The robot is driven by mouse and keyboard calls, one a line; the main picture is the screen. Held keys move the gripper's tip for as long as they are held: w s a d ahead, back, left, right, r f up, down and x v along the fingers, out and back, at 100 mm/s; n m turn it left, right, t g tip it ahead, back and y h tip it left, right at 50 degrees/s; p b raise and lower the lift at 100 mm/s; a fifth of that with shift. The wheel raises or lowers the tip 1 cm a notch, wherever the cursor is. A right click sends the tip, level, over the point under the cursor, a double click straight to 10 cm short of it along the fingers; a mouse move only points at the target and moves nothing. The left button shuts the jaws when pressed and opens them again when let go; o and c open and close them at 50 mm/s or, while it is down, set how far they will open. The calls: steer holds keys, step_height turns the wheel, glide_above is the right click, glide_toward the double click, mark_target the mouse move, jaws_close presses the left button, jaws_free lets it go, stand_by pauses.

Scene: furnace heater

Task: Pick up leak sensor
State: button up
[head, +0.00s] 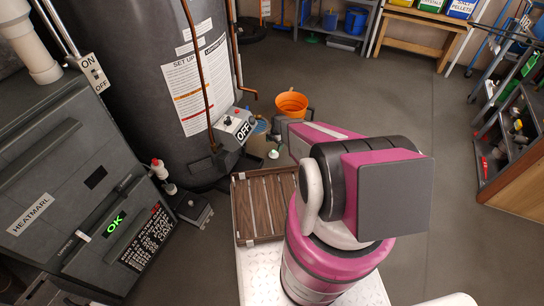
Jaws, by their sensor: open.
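A small pale round piece (273,154) lies on the floor by the water heater's base and looks like the leak sensor, though it is too small to be sure. My gripper (275,139) shows only as a small dark grey part beyond my pink arm, just above that pale piece in the picture. It is open, and nothing shows held in it. My arm hides part of the gripper, and I cannot tell its height above the floor.
The water heater (150,75) and its control box (236,124) stand at left, beside the furnace (75,180). An orange bucket (291,104) is behind my gripper. A slatted wooden tray (240,210) is in front. Shelves (520,150) stand at right; the middle floor is clear.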

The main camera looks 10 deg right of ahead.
mark_target(274, 151)
steer(key=f, duration=0.8)
steer(key=shift+s+a, duration=0.3)
steer(key=shift+s, duration=0.05)
steer(key=c, duration=1)
